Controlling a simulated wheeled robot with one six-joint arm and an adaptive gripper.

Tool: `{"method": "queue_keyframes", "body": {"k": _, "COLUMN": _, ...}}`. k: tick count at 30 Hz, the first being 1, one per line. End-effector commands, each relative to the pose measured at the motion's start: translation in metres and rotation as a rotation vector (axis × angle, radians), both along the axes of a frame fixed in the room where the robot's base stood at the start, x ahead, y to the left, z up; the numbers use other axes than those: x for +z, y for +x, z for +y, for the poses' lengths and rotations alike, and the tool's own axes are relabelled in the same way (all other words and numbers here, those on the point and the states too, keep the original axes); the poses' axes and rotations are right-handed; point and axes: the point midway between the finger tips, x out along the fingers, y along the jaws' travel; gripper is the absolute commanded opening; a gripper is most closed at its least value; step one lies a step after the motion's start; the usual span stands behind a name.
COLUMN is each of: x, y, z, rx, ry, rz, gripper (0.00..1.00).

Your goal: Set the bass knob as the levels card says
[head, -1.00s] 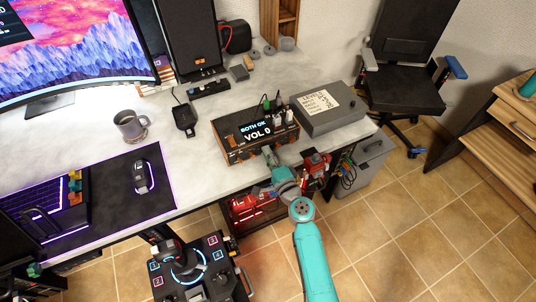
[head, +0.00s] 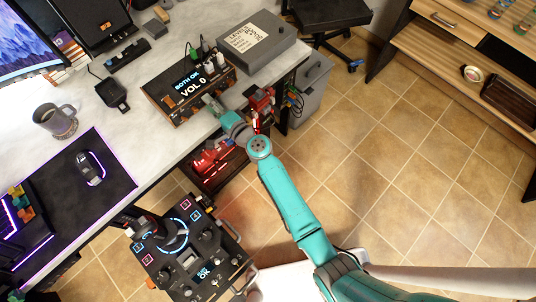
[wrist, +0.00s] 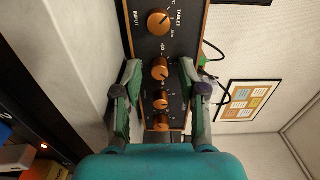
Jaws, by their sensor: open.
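The wooden-sided amplifier (head: 157,98) stands at the desk's front edge. Its display (head: 189,84) reads "BOTH OK" and "VOL 0". The levels card (head: 243,37) lies on a grey box behind it; its handwriting is too small to read surely. In the wrist view the front panel (wrist: 140,42) carries several copper knobs in a line. The top one is the input knob (wrist: 160,22). My gripper (wrist: 158,72) is open, its fingers either side of a second knob (wrist: 160,66); contact is unclear. That knob's label is hidden, so I cannot tell which is bass.
The grey box (head: 262,57) sits right behind the amplifier, with cables and plugs (head: 206,57) between. A mug (head: 56,120) and a mouse (head: 90,168) are to the left. A joystick panel (head: 190,245) stands below.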

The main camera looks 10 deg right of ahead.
Motion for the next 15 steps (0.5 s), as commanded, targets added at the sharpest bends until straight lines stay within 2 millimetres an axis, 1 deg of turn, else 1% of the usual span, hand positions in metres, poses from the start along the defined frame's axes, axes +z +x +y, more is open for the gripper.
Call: {"method": "queue_keyframes", "body": {"k": 15, "x": -0.0005, "y": 0.0, "z": -0.0006, "rx": -0.001, "ry": -0.392, "rz": -0.264, "gripper": 0.44}}
